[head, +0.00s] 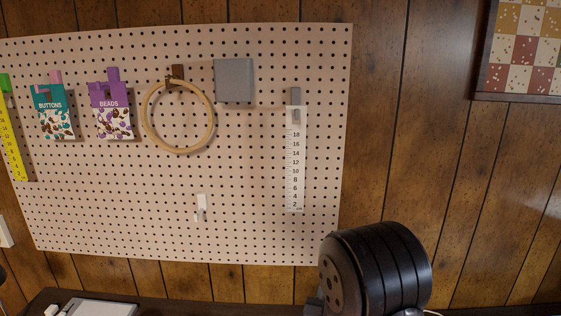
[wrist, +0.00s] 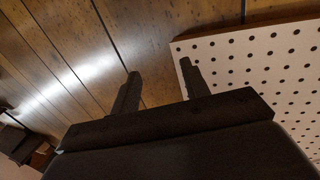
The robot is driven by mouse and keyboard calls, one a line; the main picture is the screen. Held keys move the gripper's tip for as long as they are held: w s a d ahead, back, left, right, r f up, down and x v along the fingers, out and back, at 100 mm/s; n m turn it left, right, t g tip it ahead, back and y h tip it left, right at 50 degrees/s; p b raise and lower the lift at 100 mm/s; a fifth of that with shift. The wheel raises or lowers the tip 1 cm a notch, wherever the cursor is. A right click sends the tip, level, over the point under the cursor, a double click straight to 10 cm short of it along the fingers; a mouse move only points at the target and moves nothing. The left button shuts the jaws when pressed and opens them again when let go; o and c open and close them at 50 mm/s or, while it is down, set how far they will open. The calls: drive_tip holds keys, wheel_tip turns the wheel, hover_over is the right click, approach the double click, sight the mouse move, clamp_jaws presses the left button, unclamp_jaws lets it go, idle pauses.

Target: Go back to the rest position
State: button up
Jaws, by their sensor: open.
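My gripper (wrist: 160,72) shows in the wrist view with its two dark fingers apart and nothing between them. Its fingertips stand before the brown wood-panel wall (wrist: 150,25) and the edge of the white pegboard (wrist: 255,55). In the head view a black cylindrical part of my arm (head: 375,265) covers the pegboard's lower right corner; the fingers do not show there.
The pegboard (head: 120,200) holds a bag of buttons (head: 55,110), a bag of beads (head: 112,110), an embroidery hoop (head: 212,120), a grey plate (head: 234,80), a white ruler (head: 295,165), a yellow ruler (head: 10,140) and a small white hook (head: 201,205). A checkered framed picture (head: 525,45) hangs at the right.

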drive_tip(key=shift+w+d+r+p, duration=0.1)
drive_tip(key=shift+d+r+p, duration=0.1)
drive_tip(key=shift+d+p, duration=0.35)
drive_tip(key=shift+d+r+p, duration=0.2)
drive_tip(key=shift+d+p, duration=0.25)
drive_tip(key=shift+p, duration=0.15)
